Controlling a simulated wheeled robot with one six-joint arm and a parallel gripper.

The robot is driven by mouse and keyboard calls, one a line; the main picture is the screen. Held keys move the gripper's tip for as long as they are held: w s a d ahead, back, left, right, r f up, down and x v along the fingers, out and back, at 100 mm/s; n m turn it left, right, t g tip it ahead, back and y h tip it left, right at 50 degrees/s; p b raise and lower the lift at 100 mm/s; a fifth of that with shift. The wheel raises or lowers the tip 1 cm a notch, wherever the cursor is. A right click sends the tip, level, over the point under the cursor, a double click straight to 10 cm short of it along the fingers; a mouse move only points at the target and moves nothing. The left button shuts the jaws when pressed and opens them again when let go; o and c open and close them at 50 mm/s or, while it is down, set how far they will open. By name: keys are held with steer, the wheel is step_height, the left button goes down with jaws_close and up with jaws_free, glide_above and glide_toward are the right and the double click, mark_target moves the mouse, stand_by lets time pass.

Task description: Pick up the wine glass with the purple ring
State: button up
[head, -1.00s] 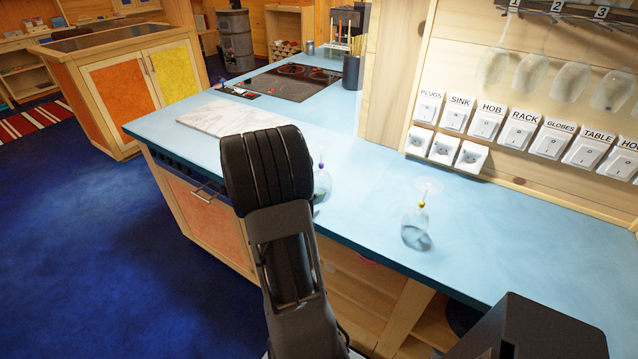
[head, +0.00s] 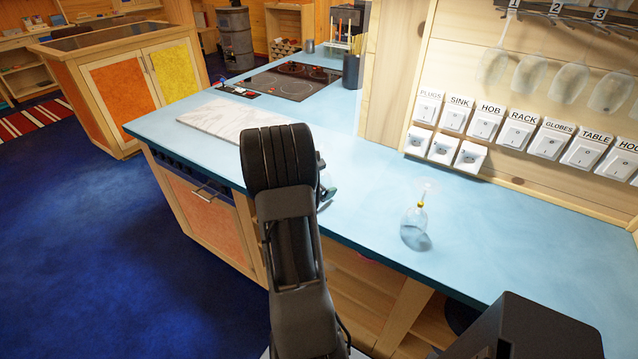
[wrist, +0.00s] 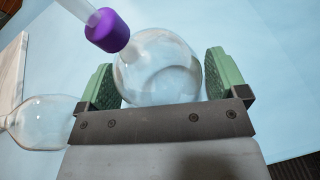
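The wine glass with the purple ring (wrist: 160,68) shows in the wrist view. Its clear bowl lies between my two green fingers, and its stem with the purple ring (wrist: 107,30) runs to the upper left. My gripper (wrist: 162,78) is open around the bowl; whether either finger touches it I cannot tell.
Another clear glass (wrist: 38,122) is close to the left finger in the wrist view. An upside-down glass with a yellow ring (head: 415,225) stands to the right on the counter. A marble board (head: 225,117) lies behind my arm.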

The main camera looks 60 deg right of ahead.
steer(key=c, duration=0.5)
steer(key=shift+o, duration=0.2)
